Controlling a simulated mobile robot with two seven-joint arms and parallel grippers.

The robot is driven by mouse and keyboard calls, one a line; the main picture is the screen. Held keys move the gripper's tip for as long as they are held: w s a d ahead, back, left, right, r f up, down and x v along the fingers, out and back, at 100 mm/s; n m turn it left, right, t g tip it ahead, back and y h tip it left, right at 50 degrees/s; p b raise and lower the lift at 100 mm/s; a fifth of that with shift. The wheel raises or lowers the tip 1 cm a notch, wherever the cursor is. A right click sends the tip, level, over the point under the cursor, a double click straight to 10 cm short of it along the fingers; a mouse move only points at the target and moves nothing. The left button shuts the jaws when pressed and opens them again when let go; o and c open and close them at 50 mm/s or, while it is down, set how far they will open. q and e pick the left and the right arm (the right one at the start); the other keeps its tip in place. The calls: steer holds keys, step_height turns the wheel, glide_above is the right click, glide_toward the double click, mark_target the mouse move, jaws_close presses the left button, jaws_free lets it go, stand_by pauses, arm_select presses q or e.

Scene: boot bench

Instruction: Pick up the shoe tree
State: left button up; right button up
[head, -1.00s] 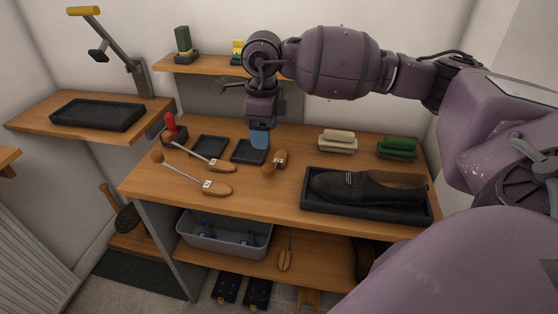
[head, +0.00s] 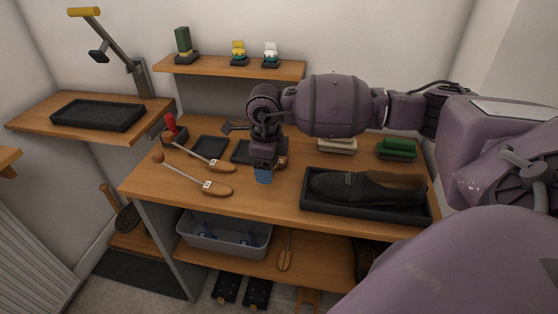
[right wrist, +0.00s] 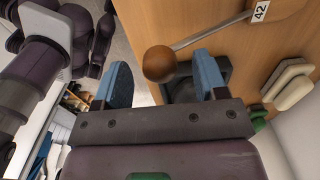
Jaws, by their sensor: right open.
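A wooden shoe tree with a round brown knob (right wrist: 160,63), a metal rod and a tag reading 42 shows in the right wrist view. In the head view it is mostly hidden behind my right gripper (head: 263,178). In the right wrist view my right gripper (right wrist: 162,72) is open, and the knob appears between its blue fingertips, nearer the left one. I cannot tell how far the knob is from them in depth. Two other shoe trees lie left on the bench, one in front (head: 208,186) and one behind (head: 215,164). My left gripper is not in view.
A black tray with a dark shoe (head: 365,188) stands right of my gripper on the bench (head: 240,206). Cream (head: 337,146) and green (head: 397,148) brushes lie behind. Small black trays (head: 208,147) lie at the back left. A grey bin (head: 224,235) sits below.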

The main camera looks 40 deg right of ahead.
steer(key=shift+f, duration=0.4)
steer(key=c, duration=0.9)
steer(key=shift+r, duration=0.1)
